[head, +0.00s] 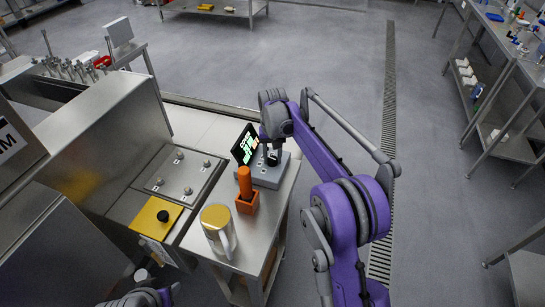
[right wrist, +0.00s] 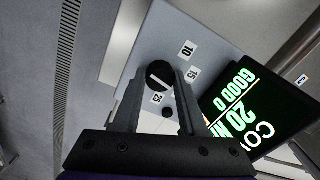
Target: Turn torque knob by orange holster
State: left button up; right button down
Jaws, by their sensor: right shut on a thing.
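The torque knob (right wrist: 159,74) is a round black dial with a white line, on a grey box (head: 266,177) with printed numbers such as 10, 15 and 25. My right gripper (head: 272,155) reaches down onto the knob from above. In the right wrist view its two fingers stand on either side of the knob, shut on it. The orange holster (head: 247,204) stands on the steel cart just in front of the box and holds an upright orange handle (head: 244,180). Only a bit of my left arm shows at the bottom edge.
A yellow panel with a black button (head: 157,216) is at left.

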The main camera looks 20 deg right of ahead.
aim_at(273, 158)
jog(key=n, duration=0.6)
jog(key=shift+n, duration=0.3)
dwell(0.4)
jog(key=shift+c, duration=2.2)
grip_release()
notch_tip(273, 158, up, 11)
jog(key=shift+p, duration=0.35)
jog(key=shift+s, duration=0.1)
